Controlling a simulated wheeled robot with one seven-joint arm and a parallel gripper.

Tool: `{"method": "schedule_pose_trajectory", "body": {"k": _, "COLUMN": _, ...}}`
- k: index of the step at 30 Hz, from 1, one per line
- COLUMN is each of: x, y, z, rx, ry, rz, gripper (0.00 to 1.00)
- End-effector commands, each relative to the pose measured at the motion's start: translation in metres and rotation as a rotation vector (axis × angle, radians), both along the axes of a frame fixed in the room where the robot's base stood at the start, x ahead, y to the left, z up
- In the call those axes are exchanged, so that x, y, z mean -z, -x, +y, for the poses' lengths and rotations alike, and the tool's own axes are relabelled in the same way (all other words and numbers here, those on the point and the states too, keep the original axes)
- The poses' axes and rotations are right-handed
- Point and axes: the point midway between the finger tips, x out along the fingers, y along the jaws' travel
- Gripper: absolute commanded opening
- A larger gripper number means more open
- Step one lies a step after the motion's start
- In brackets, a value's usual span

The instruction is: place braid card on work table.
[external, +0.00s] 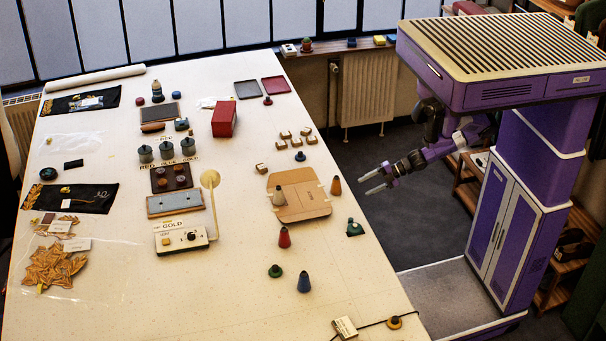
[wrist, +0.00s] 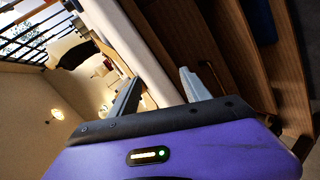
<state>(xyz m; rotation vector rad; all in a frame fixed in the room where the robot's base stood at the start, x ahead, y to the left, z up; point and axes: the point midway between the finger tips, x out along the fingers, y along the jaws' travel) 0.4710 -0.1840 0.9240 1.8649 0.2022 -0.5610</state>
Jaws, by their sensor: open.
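The work table (external: 345,275) is the long pale table filling the left and middle of the external view. My gripper (external: 371,183) is to the right of the table's right edge, over the dark floor side. It is open and empty. Its two grey fingers also show apart in the wrist view (wrist: 158,90). I cannot make out which thing is the braid card; small pale cards lie at the table's left, one on the clear sheet (external: 77,244), but their kind is too small to tell.
A brown cardboard piece (external: 310,203) with cones around it lies near the table's right edge. A red box (external: 225,119), a control box marked GOLD (external: 181,239) and several weights crowd the middle. The table's front middle is mostly clear. Wooden shelving (wrist: 245,50) shows in the wrist view.

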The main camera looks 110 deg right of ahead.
Motion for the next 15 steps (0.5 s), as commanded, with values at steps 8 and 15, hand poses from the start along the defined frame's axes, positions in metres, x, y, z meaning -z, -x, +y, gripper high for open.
{"method": "schedule_pose_trajectory", "body": {"k": 8, "x": -0.068, "y": 0.008, "z": 0.149, "rx": 0.251, "ry": -0.849, "rz": -0.202, "gripper": 0.56}}
{"method": "schedule_pose_trajectory", "body": {"k": 15, "x": -0.102, "y": 0.004, "z": 0.184, "rx": 0.34, "ry": -1.147, "rz": -0.274, "gripper": 0.56}}
